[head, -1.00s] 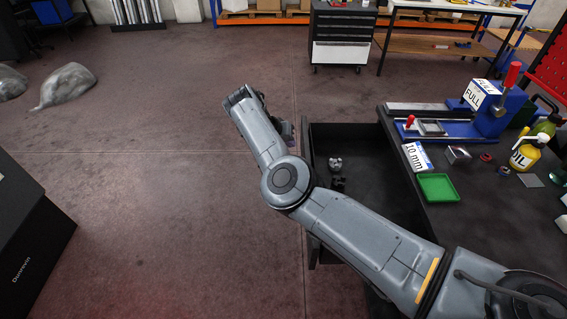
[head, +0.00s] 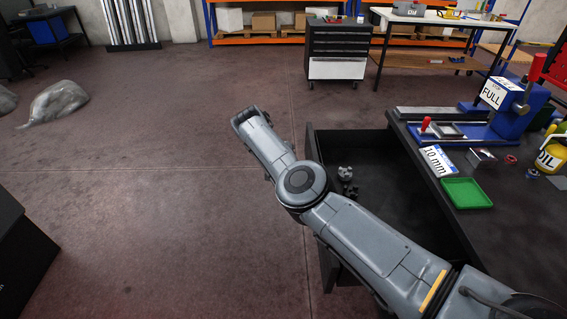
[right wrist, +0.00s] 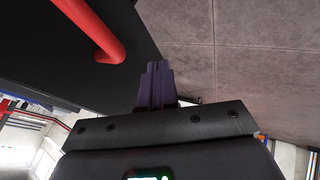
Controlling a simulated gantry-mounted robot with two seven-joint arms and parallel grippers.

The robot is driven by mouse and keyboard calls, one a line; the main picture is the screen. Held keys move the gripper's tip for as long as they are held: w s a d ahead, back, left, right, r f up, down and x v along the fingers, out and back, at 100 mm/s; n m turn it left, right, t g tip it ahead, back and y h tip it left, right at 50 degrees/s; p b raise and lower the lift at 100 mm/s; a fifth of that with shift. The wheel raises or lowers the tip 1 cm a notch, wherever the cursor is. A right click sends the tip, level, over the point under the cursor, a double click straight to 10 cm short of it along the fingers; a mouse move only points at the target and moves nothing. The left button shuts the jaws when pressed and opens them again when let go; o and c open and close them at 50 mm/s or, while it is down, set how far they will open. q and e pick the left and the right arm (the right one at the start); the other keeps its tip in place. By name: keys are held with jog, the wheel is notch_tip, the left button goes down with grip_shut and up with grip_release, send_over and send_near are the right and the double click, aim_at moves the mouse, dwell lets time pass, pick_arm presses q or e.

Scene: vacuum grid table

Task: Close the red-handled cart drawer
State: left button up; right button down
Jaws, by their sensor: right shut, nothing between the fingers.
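The drawer (head: 385,175) is pulled out from the black cart or bench, open at the top, with a few small metal parts (head: 346,180) inside. Its red handle (right wrist: 100,34) shows in the right wrist view on a dark panel, up and left of my fingers. My right arm crosses over the drawer in the head view and its far end is beyond the drawer's front; the gripper itself is hidden there. In the right wrist view my right gripper (right wrist: 157,72) is shut and empty, apart from the handle in the picture. My left gripper is not in view.
The bench top (head: 428,178) holds a green tray (head: 466,193), a 10 mm label (head: 436,160), a blue vise (head: 509,115) and a yellow oil can (head: 551,157). The floor left of the drawer is clear. A grey tool cart (head: 338,50) stands at the back.

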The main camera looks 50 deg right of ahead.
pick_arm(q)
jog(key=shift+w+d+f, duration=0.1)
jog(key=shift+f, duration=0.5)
pick_arm(e)
jog(key=s+d, duration=0.1)
jog(key=s+d+f, duration=0.1)
jog(key=s+d, duration=0.1)
jog(key=shift+s+d, duration=0.1)
jog(key=shift+d, duration=0.05)
